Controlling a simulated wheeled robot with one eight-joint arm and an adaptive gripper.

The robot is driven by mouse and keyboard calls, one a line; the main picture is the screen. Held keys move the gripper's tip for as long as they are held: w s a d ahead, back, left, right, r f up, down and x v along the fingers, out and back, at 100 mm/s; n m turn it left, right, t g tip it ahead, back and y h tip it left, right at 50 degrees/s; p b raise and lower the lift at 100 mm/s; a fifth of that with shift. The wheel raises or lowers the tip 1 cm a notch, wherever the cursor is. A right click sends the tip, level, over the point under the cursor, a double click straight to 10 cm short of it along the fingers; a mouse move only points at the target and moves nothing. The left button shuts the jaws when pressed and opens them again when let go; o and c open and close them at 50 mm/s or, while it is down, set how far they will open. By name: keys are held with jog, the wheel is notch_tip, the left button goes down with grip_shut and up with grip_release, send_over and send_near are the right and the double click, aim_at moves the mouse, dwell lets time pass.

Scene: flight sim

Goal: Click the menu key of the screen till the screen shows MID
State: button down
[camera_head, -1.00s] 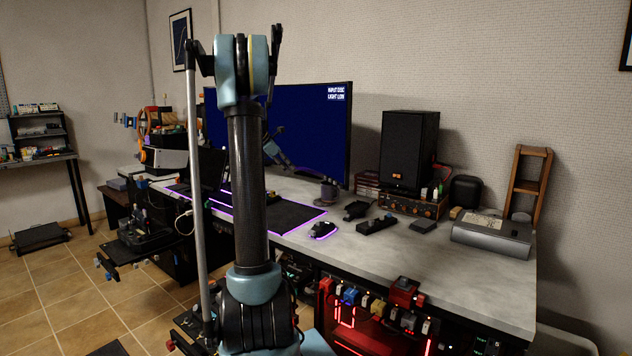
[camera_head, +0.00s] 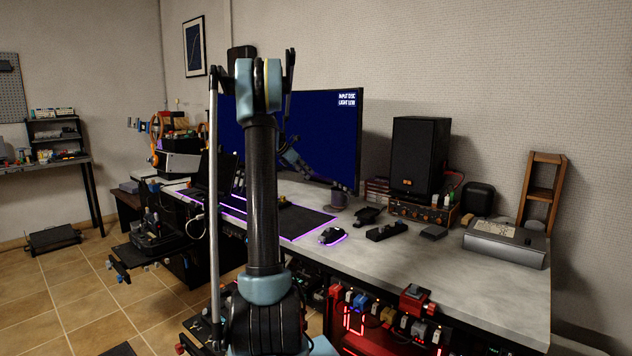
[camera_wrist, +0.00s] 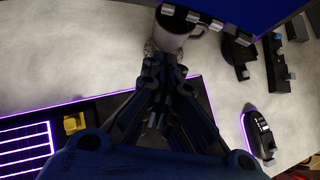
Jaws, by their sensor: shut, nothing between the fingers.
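The screen (camera_head: 331,135) stands on the desk, lit dark blue, with small white text at its upper right that reads INPUT DISC and LIGHT LOW. My arm covers part of its left side. A blue corner of it shows in the wrist view (camera_wrist: 245,12). I cannot make out the menu key in either view. My gripper (camera_wrist: 165,65) is shut and empty, pointing over the desk at a mug (camera_wrist: 172,42) below the screen; I cannot tell whether they touch.
The mug (camera_head: 338,199) stands in front of the screen. A mouse (camera_head: 332,236), a dark mat, a lit keyboard (camera_wrist: 25,148) and small black devices (camera_head: 386,231) lie on the desk (camera_head: 440,270). A speaker (camera_head: 419,152) stands right. The desk's front right is clear.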

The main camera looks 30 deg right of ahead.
jog(key=d+r+x, duration=0.2)
jog(key=x, duration=1)
jog(key=shift+d, duration=0.1)
jog(key=shift+s+d, duration=0.1)
jog(key=shift+d, duration=0.75)
jog(key=a+f+v, duration=0.2)
jog(key=v, duration=1.1)
